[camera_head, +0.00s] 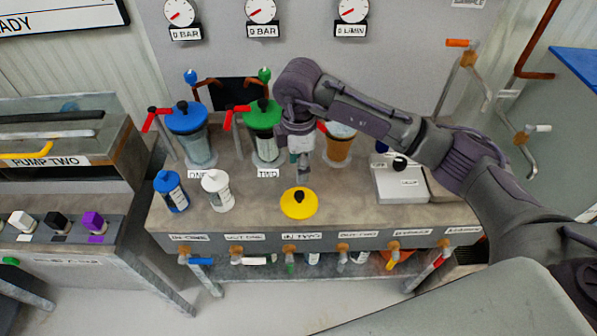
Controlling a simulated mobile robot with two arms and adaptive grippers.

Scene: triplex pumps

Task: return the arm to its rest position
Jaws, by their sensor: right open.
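My right arm comes in from the right and reaches over the bench. Its right gripper (302,172) points down, open and empty, just above a yellow lid (299,204) with a black knob that lies on the bench top. I cannot tell the exact gap between the fingertips and the knob. My left gripper is not in view.
The bench (245,212) holds a blue-lidded canister (195,145), a green-lidded canister (264,140) and an amber canister (339,148) partly behind my arm. A blue bottle (171,191) and a white bottle (216,190) stand front left. A white scale (401,185) sits right. Valves line the front edge.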

